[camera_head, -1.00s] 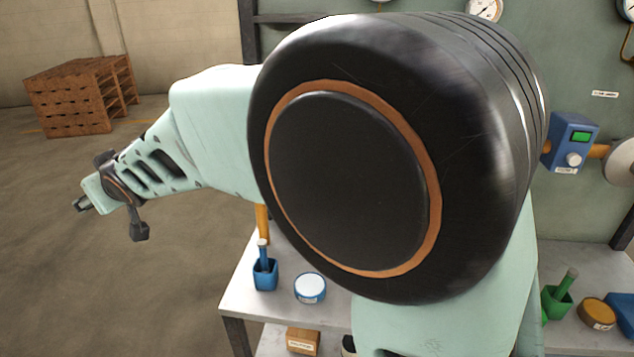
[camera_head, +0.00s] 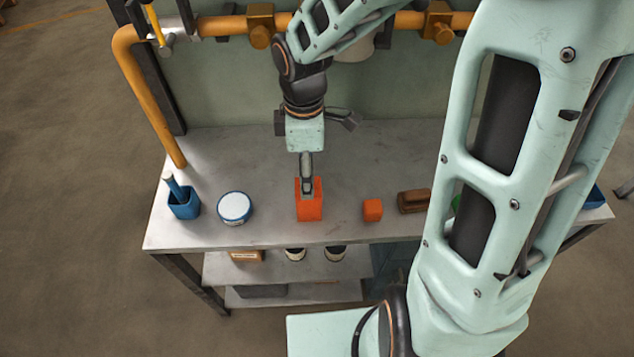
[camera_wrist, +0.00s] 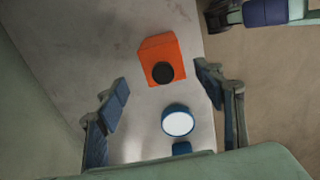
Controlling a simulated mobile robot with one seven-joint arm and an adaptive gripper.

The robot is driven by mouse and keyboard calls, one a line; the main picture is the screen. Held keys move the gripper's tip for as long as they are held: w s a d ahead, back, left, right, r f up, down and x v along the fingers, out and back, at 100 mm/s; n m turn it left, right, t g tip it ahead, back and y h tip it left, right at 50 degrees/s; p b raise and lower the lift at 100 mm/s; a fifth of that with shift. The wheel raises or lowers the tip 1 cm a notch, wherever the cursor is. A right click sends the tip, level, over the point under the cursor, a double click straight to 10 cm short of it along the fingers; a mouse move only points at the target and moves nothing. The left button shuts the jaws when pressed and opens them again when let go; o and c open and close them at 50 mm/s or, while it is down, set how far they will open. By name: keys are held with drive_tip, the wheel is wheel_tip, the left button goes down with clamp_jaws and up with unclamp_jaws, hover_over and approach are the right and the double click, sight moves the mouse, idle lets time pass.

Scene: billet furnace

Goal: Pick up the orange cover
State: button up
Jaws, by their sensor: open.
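An orange box (camera_head: 309,207) stands on the grey bench. A smaller orange cube (camera_head: 373,210) sits apart to its right. I cannot tell for sure which is the orange cover. In the wrist view the orange box (camera_wrist: 158,46) shows a round black spot or opening on its face. My gripper (camera_head: 307,188) points down over the box in the head view, its fingers overlapping the box's top part. In the wrist view my gripper (camera_wrist: 168,86) is open and empty, with the box beyond the gap between the fingers. Contact is not visible.
Left of the box are a blue tin with a white top (camera_head: 234,207) and a blue cup with a stick (camera_head: 183,203). A brown block (camera_head: 413,201) lies to the right. An orange pipe (camera_head: 143,90) runs behind the bench (camera_head: 270,238). My arm hides the bench's right part.

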sight(309, 201)
drive_tip(key=f, duration=0.2)
drive_tip(key=f+b, duration=0.1)
drive_tip(key=f, duration=0.1)
drive_tip(key=shift+s+d+f, duration=0.2)
drive_tip(key=shift+f, duration=0.15)
drive_tip(key=shift+a+f+b, duration=0.1)
drive_tip(key=shift+f+b, duration=0.85)
drive_tip(key=shift+f, duration=2.15)
drive_tip(key=shift+c, duration=0.2)
drive_tip(key=c, duration=1.3)
drive_tip(key=shift+r, duration=0.15)
drive_tip(key=shift+c, duration=0.2)
